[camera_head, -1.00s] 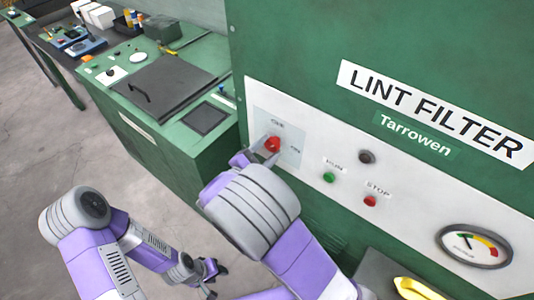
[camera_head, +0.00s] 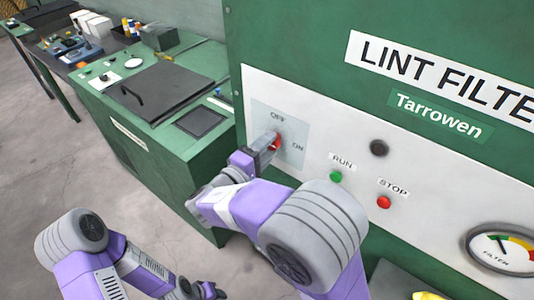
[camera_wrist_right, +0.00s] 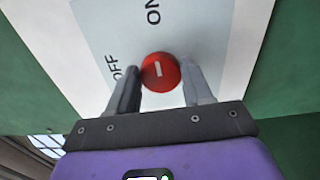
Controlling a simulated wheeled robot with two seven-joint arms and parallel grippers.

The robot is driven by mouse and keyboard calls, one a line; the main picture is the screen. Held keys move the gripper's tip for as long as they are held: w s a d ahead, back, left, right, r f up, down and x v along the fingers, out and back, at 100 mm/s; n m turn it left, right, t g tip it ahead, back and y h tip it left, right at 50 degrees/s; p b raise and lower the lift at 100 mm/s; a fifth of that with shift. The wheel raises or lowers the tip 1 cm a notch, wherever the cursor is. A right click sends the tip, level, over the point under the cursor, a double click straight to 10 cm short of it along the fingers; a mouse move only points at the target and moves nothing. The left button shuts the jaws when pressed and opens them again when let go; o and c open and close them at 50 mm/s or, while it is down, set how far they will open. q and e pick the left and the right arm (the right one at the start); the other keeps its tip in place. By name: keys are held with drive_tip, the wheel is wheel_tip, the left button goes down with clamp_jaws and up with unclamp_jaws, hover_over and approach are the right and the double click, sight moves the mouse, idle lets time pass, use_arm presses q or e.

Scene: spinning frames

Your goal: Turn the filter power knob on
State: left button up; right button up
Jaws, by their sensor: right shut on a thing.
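The filter power knob (camera_head: 275,145) is red and sits on a pale plate on the lint filter's white panel, with OFF above it and ON to its right in the head view. My right gripper (camera_head: 272,142) is shut on it. In the right wrist view, the knob (camera_wrist_right: 160,72) lies between the two grey fingers of the gripper (camera_wrist_right: 162,80). A short white mark shows on its face, roughly in line with the ON label above it in that view. My left gripper (camera_head: 207,291) hangs low, away from the panel, at the bottom edge; its jaws are too small to read.
On the same panel are a green RUN button (camera_head: 336,176), a red STOP button (camera_head: 384,202), a dark round fitting (camera_head: 379,148) and a gauge (camera_head: 503,250). A green bench (camera_head: 180,150) with a dark lid stands at left. A yellow object (camera_head: 427,296) shows at the bottom right.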

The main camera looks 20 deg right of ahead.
drive_tip(key=shift+m+b, duration=0.3)
drive_tip(key=shift+m, duration=0.1)
drive_tip(key=o, duration=1)
drive_tip(key=shift+s+a, duration=0.1)
drive_tip(key=shift+a, duration=0.05)
drive_tip(key=p+v, duration=0.1)
drive_tip(key=v, duration=0.6)
drive_tip(key=shift+s+a, duration=0.15)
